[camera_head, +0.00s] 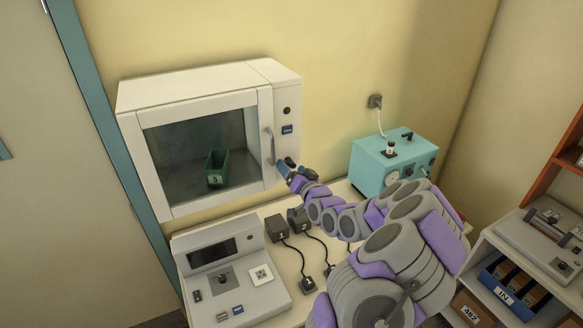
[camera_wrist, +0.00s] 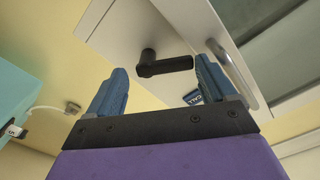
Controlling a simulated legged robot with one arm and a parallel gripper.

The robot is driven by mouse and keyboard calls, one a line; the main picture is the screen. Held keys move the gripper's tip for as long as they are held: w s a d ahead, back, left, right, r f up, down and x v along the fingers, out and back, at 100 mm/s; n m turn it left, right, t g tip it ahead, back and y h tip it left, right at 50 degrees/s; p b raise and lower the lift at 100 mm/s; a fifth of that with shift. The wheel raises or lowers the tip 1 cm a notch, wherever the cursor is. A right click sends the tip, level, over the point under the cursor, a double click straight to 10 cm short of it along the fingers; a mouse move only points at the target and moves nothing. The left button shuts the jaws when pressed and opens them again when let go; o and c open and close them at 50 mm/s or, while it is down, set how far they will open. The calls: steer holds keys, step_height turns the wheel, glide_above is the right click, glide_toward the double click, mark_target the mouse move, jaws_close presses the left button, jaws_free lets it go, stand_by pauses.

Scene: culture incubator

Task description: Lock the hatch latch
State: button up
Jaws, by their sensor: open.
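The incubator (camera_head: 150,98) has a glass-fronted hatch (camera_head: 140,160), which looks closed, with a grey bar handle (camera_head: 270,145) on its right edge. In the wrist view a black lever latch (camera_wrist: 163,67) sticks out from the white front panel. Its pivot is on the left and its arm points right, toward the hatch edge. My gripper (camera_head: 288,170) is at the panel's lower right, below the blue label. In the wrist view my gripper (camera_wrist: 162,70) is open, its blue fingers either side of the latch. In the head view my gripper mostly hides the latch.
A green bin (camera_head: 217,168) stands inside the incubator. A teal machine (camera_head: 394,162) stands to the right of my gripper. A grey control console (camera_head: 230,275) and small corded boxes (camera_head: 277,228) occupy the bench below. A shelf (camera_head: 520,262) stands far right.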

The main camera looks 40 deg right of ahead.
steer(key=shift+w+a, duration=0.1)
steer(key=shift+w, duration=0.45)
steer(key=shift+r, duration=0.1)
steer(key=c, duration=0.8)
